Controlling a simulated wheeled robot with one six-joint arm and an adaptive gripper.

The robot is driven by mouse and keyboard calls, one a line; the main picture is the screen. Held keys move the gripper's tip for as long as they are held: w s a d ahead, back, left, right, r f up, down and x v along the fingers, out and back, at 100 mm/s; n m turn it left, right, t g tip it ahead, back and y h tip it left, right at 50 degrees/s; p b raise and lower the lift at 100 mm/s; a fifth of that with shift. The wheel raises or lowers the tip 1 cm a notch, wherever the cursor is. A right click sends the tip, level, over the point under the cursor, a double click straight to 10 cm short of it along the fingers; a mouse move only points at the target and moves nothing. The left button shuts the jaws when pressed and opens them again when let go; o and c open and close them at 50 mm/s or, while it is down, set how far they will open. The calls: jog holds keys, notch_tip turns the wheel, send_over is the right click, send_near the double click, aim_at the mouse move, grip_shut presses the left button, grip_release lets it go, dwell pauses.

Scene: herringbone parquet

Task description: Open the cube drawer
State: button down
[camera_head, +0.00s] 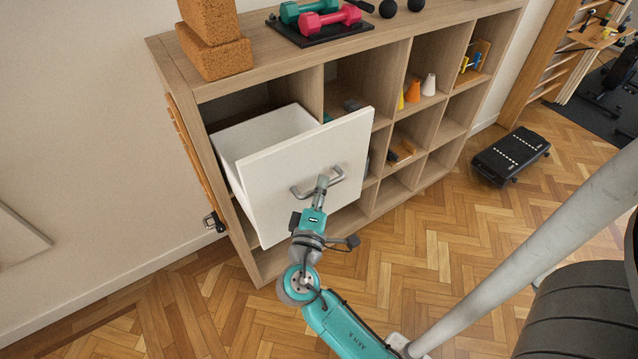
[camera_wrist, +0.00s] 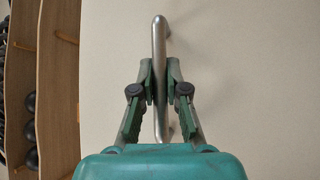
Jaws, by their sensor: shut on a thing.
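The white cube drawer (camera_head: 300,165) sits in a compartment at the left end of the wooden shelf unit. It stands well out of its compartment, and its side walls and inner hollow show in the head view. Its front panel also fills most of the wrist view (camera_wrist: 245,80). A metal bar handle (camera_head: 297,191) is fixed to the front. My gripper (camera_head: 321,186) is shut on this handle. In the wrist view the two fingers (camera_wrist: 160,85) press on both sides of the handle bar (camera_wrist: 159,45).
The wooden shelf unit (camera_head: 435,50) has several open compartments, some with small cones. Cork blocks (camera_head: 213,40) and dumbbells (camera_head: 330,18) lie on top. A black step platform (camera_head: 511,155) stands on the parquet at the right. Floor before the unit is clear.

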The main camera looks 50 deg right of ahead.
jog(key=c, duration=1.2)
grip_release()
jog(key=shift+v, duration=6)
